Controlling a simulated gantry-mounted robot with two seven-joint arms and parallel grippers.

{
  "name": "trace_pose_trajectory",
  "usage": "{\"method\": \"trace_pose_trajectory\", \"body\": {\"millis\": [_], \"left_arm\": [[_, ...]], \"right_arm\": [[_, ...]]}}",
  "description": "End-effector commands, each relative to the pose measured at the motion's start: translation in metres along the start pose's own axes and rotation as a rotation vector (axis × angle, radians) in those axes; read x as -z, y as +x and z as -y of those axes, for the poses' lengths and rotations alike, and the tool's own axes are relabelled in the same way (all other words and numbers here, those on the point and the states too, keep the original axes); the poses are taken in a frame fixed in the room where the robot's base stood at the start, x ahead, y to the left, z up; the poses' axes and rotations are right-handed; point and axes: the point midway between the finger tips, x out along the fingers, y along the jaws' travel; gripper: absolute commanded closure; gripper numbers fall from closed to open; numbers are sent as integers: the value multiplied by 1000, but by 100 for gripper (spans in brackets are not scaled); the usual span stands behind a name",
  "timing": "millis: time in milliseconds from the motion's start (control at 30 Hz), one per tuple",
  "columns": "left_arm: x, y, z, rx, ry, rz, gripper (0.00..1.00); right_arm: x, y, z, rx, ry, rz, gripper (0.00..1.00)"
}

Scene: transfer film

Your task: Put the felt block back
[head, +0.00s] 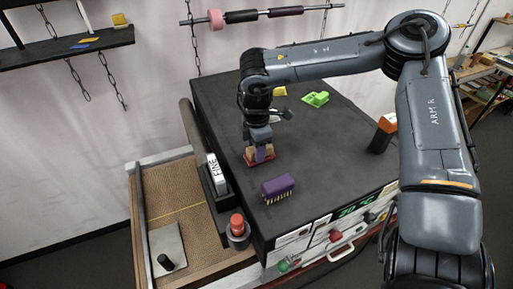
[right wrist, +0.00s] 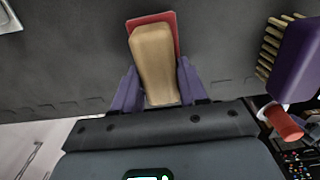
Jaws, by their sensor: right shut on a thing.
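The felt block is a tan wooden block with a red felt layer. It shows in the right wrist view (right wrist: 153,50) between two purple fingers, and low under the gripper in the head view (head: 250,156). My right gripper (head: 261,153) is shut on it, over the dark tabletop (head: 225,105), left of the middle. The red side faces down towards the top; I cannot tell whether it touches. The fingers partly hide the block. My left gripper is in neither view.
A purple brush (head: 278,187) lies just in front of the block. A black holder with a white "FINE" piece (head: 213,169) and a red-topped cylinder (head: 237,223) line the left edge.

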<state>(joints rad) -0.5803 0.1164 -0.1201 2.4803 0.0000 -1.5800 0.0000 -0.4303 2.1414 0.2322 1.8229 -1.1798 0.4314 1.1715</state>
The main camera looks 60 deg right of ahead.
Motion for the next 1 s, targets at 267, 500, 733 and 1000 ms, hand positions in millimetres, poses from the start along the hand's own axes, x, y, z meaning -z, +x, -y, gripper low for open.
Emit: {"method": "trace_pose_trajectory", "body": {"millis": [267, 500, 733, 1000], "left_arm": [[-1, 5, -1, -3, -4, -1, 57], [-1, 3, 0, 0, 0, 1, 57], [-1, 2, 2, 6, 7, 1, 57], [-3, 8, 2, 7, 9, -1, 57]], "right_arm": [[0, 4, 0, 0, 0, 0, 100], [0, 2, 0, 0, 0, 0, 32], [0, 2, 0, 1, 0, 0, 32], [0, -17, -1, -5, -1, 0, 32]]}}
